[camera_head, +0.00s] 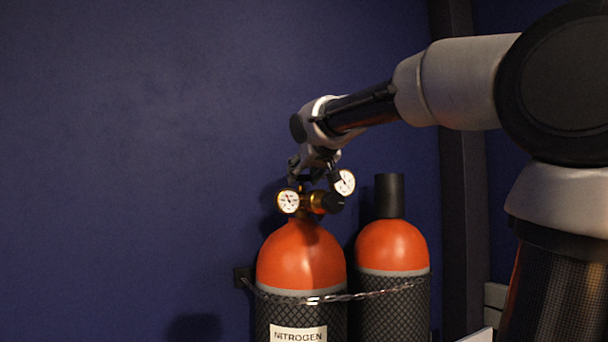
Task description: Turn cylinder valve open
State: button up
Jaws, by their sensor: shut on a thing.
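The orange gas cylinder (301,262) with a "NITROGEN" label (298,334) stands upright in the middle of the head view. On its top sits a brass valve and regulator (316,202) with two round white gauges, a left gauge (288,201) and a right gauge (344,182), and a black knob (333,203). My gripper (312,178) points down over the top of the valve, shut on the valve's top part. The handwheel itself is mostly hidden by the fingers and gauges, so its turn cannot be told.
A second orange cylinder (391,247) with a black cap (389,196) stands close at the right. A chain (335,298) runs across both from a wall bracket (243,277). A dark blue wall (150,150) lies behind. The space left of the cylinders looks clear.

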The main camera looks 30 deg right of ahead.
jog(key=o, duration=1)
notch_tip(320, 180, up, 10)
